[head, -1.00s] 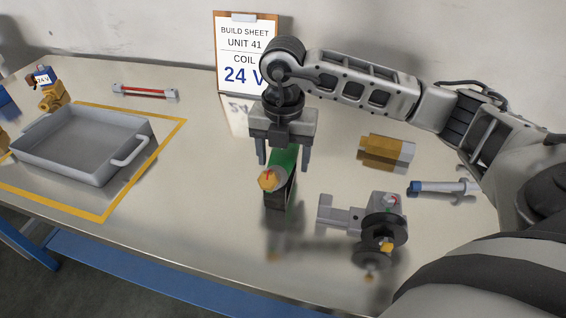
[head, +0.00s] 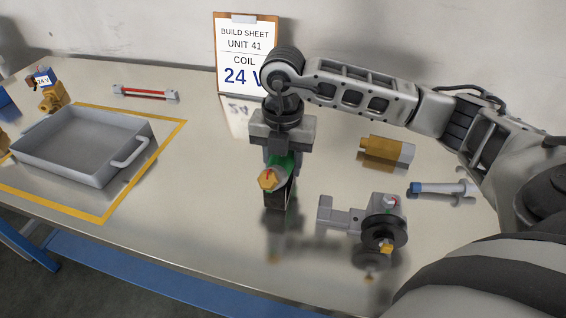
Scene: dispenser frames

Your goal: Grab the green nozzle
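The green nozzle (head: 279,185) stands upright near the middle of the table. It has a green body, a dark lower part and a brass hex end with a red mark facing me. My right gripper (head: 282,160) points straight down over it from above. Its fingers are drawn in against the sides of the green body, shut on it. The upper part of the nozzle is partly hidden by the gripper. The nozzle's base appears to be at the table surface. My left gripper is not in view.
A grey tray (head: 70,178) sits inside a yellow outline at left. A grey part with black discs (head: 375,225) lies right of the nozzle. A brass cylinder (head: 385,150) and a blue-ended part (head: 440,189) lie further right. A build sheet (head: 246,55) stands behind.

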